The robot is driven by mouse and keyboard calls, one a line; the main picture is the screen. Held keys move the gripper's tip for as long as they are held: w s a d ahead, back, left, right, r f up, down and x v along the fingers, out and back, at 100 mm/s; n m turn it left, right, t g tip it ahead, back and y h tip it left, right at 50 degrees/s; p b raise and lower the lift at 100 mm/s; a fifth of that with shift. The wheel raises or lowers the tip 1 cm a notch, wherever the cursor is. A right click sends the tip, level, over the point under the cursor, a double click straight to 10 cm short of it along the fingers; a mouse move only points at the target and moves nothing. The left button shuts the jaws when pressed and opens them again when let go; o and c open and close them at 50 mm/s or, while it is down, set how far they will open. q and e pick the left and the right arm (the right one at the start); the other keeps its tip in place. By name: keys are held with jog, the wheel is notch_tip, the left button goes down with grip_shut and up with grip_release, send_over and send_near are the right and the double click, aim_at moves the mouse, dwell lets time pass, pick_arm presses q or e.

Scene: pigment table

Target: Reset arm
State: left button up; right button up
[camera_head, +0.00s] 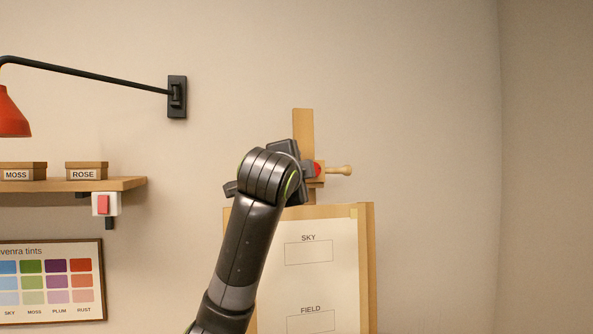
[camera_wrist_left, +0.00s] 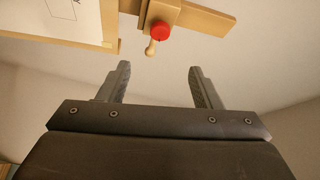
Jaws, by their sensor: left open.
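My left arm rises from the bottom in the head view, and its wrist covers part of the easel. My left gripper (camera_wrist_left: 159,68) is open in the left wrist view, with nothing between its fingers. Most of it is hidden behind the wrist in the head view. Ahead of the fingers and apart from them is a red knob (camera_wrist_left: 160,34) with a wooden handle (camera_wrist_left: 151,48) on the easel. The knob (camera_head: 318,169) and handle (camera_head: 341,171) also show just right of my wrist in the head view. My right gripper is in neither view.
The easel mast (camera_head: 303,124) stands behind a board with a sheet (camera_head: 332,275) marked SKY and FIELD. At left are a shelf (camera_head: 120,184) with MOSS and ROSE boxes, a red lamp (camera_head: 12,115) and a framed tint chart (camera_head: 102,285). The wall at right is bare.

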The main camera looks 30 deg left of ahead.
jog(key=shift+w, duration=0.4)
